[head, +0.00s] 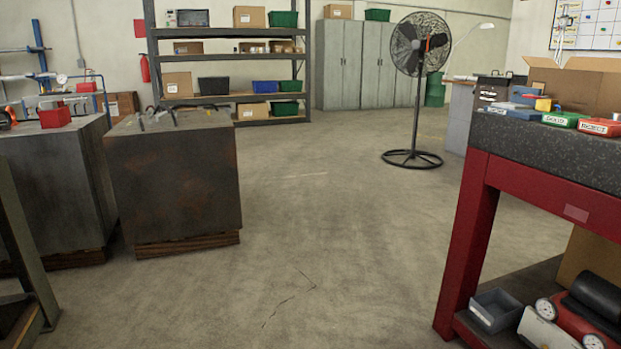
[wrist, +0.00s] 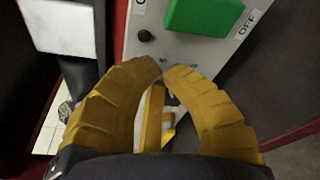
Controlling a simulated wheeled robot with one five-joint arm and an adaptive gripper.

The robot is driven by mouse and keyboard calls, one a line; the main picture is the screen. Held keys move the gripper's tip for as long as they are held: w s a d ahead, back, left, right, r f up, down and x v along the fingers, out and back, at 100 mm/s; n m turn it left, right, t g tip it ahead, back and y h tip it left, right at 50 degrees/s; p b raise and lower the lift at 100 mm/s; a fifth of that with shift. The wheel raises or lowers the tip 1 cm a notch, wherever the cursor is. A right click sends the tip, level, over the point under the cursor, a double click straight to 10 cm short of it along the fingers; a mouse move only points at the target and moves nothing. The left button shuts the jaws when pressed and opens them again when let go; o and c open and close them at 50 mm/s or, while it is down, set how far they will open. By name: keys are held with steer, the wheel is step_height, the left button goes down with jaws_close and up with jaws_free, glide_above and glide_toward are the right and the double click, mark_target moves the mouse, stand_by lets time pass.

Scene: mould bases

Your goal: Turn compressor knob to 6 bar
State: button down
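In the wrist view a pale panel (wrist: 190,50) carries a green switch block (wrist: 203,15) with the label OFF beside it, a small round black part (wrist: 145,35) and a printed 5. My gripper (wrist: 162,68) has two thick yellow ribbed fingers in front of this panel. Their tips are close together just below the 5. A narrow yellow piece (wrist: 153,118) and a small dark part show between the fingers; I cannot tell what they belong to. The knob is not clearly seen, and the fingers hide the lower panel. My gripper is not seen in the head view.
In the head view a red bench (head: 468,230) at the right has a red machine (head: 580,322) with a black cylinder and round white-faced parts, and a grey bin (head: 496,309), on its lower shelf. Grey blocks (head: 175,180) stand at the left. The middle floor is clear.

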steer(key=shift+w+f, duration=0.15)
stand_by(0.5)
steer(key=shift+s+f, duration=0.3)
steer(key=shift+f, duration=0.35)
stand_by(0.5)
steer(key=shift+s+d+r, duration=0.1)
steer(key=shift+s+r, duration=0.15)
steer(key=shift+r, duration=0.05)
stand_by(0.4)
